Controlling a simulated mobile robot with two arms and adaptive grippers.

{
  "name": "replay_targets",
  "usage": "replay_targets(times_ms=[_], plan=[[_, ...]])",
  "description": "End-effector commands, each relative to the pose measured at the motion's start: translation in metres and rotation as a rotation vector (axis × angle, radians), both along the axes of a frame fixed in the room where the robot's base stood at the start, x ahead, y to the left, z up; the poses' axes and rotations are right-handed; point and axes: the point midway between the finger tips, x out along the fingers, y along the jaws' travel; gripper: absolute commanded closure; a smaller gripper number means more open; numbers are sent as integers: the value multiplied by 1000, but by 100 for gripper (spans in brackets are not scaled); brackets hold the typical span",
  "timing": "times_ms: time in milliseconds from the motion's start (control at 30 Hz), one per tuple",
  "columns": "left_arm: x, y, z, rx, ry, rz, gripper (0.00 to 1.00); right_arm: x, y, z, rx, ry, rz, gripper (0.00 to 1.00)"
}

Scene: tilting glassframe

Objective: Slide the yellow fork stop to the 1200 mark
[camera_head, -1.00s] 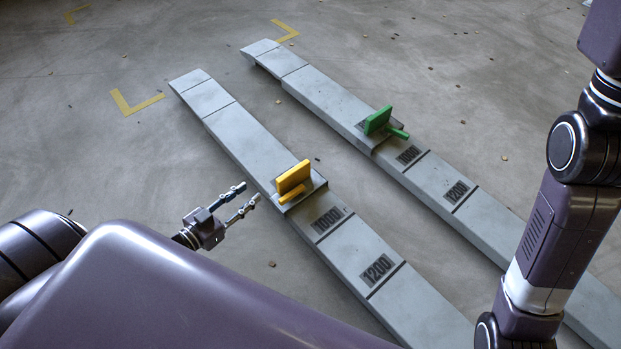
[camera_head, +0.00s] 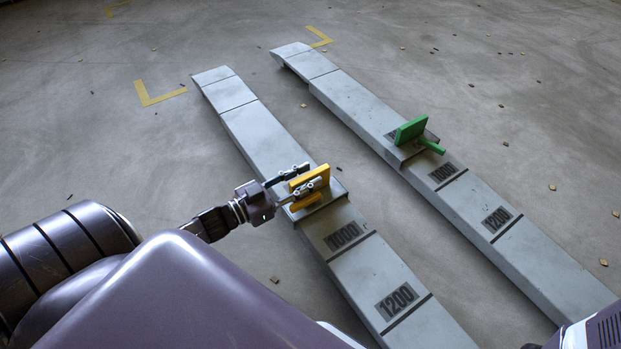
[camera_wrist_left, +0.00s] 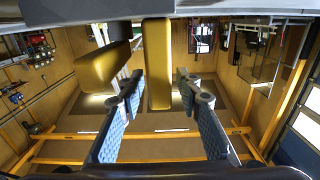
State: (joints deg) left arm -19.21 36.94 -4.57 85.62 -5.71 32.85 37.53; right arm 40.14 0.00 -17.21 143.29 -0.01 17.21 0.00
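The yellow fork stop (camera_head: 323,175) has an upright plate and a low handle on a grey slider. It sits on the nearer fork (camera_head: 260,138), just beyond the 1000 mark (camera_head: 343,236). The 1200 mark (camera_head: 395,300) lies farther down the same fork, toward me. My left gripper (camera_head: 300,180) is at the stop, with one finger on each side of the yellow plate. In the left wrist view, the fingers (camera_wrist_left: 160,90) are apart, with a yellow bar (camera_wrist_left: 158,60) between them and narrow gaps showing. A second yellow block (camera_wrist_left: 103,66) is left of the fingers. My right gripper is out of view.
A second grey fork (camera_head: 350,98) runs parallel on the right, with a green stop (camera_head: 411,129) near its own 1000 mark. Part of my body covers the lower left.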

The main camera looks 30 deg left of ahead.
Motion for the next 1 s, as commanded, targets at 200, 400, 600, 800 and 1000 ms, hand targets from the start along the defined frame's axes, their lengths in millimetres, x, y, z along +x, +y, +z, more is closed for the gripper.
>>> replay_targets(times_ms=[200,400,600,800,1000], plan=[[14,-5,0,0,0,1,68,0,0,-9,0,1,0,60],[14,-5,1,0,1,1,68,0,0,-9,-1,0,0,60],[14,-5,0,0,1,1,86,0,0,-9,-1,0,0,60],[14,-5,0,0,1,1,100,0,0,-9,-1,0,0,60],[14,-6,0,0,1,0,100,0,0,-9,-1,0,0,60]])
